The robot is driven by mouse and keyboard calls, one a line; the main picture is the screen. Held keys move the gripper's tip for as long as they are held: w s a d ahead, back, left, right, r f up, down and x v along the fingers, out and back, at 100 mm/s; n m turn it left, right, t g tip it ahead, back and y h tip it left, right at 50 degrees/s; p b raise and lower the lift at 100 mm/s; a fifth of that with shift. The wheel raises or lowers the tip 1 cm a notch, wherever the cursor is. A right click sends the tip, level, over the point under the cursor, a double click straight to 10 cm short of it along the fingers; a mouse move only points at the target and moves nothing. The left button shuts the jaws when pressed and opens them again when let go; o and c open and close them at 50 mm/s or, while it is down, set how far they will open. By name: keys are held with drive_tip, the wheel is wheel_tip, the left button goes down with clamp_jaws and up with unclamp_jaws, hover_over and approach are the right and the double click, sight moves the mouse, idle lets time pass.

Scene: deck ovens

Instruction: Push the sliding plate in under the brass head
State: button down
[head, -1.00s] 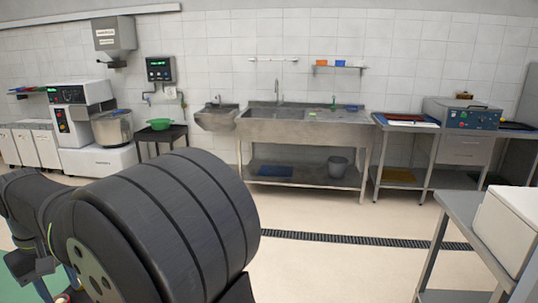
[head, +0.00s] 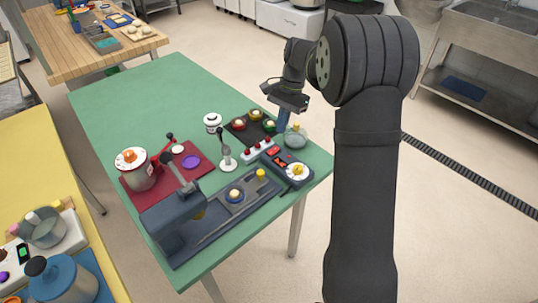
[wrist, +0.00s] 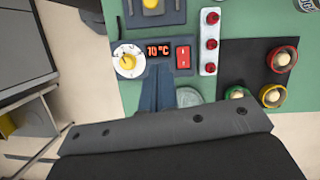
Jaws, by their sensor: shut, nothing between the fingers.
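A blue-grey press stands at the near edge of the green table in the head view, with its housing (head: 172,218) at the left end of a long base. A bit of the brass head (head: 199,214) shows under the housing. The sliding plate (head: 242,203) lies on the base to the right, out from under the head. It carries a pale round piece (head: 235,194) and a yellow knob (head: 261,174), which also shows at the top edge of the wrist view (wrist: 151,4). My gripper (head: 283,128) is shut and empty, pointing down behind the control box, apart from the plate.
A red tray (head: 140,182) lies left. The table's far left is clear.

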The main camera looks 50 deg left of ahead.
drive_tip(key=x, duration=1)
drive_tip(key=shift+f, duration=0.2)
drive_tip(key=s, duration=0.2)
drive_tip(key=shift+s+d, duration=0.25)
drive_tip(key=shift+s, duration=0.15)
drive_tip(key=shift+s+d, duration=0.1)
drive_tip(key=shift+s, duration=0.45)
hover_over(245, 187)
drive_tip(key=s, duration=0.5)
drive_tip(key=shift+w+d+f, duration=0.1)
drive_tip(key=shift+w+d, duration=0.1)
drive_tip(key=shift+w, duration=0.05)
